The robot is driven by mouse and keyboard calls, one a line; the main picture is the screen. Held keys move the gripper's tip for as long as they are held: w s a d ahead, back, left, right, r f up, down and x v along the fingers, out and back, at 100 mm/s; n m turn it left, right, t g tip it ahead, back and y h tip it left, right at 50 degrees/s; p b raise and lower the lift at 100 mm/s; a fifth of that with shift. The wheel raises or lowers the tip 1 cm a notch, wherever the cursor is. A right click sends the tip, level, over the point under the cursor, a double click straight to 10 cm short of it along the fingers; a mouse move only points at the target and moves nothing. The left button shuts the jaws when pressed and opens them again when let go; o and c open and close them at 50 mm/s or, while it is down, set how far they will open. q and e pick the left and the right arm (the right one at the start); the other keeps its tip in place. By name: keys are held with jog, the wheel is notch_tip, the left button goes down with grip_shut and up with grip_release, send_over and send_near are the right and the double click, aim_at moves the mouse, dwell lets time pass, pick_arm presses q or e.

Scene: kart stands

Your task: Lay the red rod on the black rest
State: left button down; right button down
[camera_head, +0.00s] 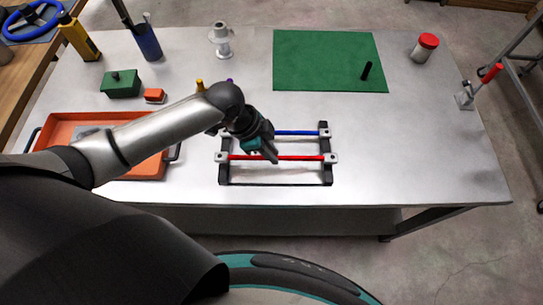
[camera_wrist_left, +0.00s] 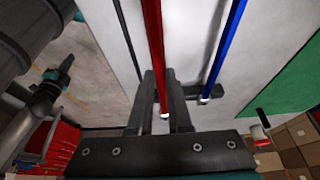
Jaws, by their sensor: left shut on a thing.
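The red rod (camera_head: 300,157) lies level across the front part of the black rest (camera_head: 327,175). Its ends appear at or just over the grey blocks on the two side bars; I cannot tell whether it touches them. My left gripper (camera_head: 270,154) is shut on the red rod, left of its middle. In the left wrist view the red rod (camera_wrist_left: 154,45) runs between the fingers (camera_wrist_left: 160,105), its near end showing there. The blue rod (camera_head: 295,133) lies parallel behind it and also shows in the left wrist view (camera_wrist_left: 226,50). My right gripper is not seen.
An orange tray (camera_head: 155,171) stands left of the rest. A green mat (camera_head: 320,60) with a black peg (camera_head: 366,71) lies behind it. A red-lidded jar (camera_head: 424,48) stands at the back right.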

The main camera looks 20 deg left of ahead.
pick_arm(q)
jog(key=shift+f, duration=1.35)
jog(key=c, duration=0.8)
grip_release()
jog(key=shift+c, duration=0.2)
jog(key=p+v, duration=0.1)
jog(key=v, duration=1.1)
jog(key=shift+s, duration=0.15)
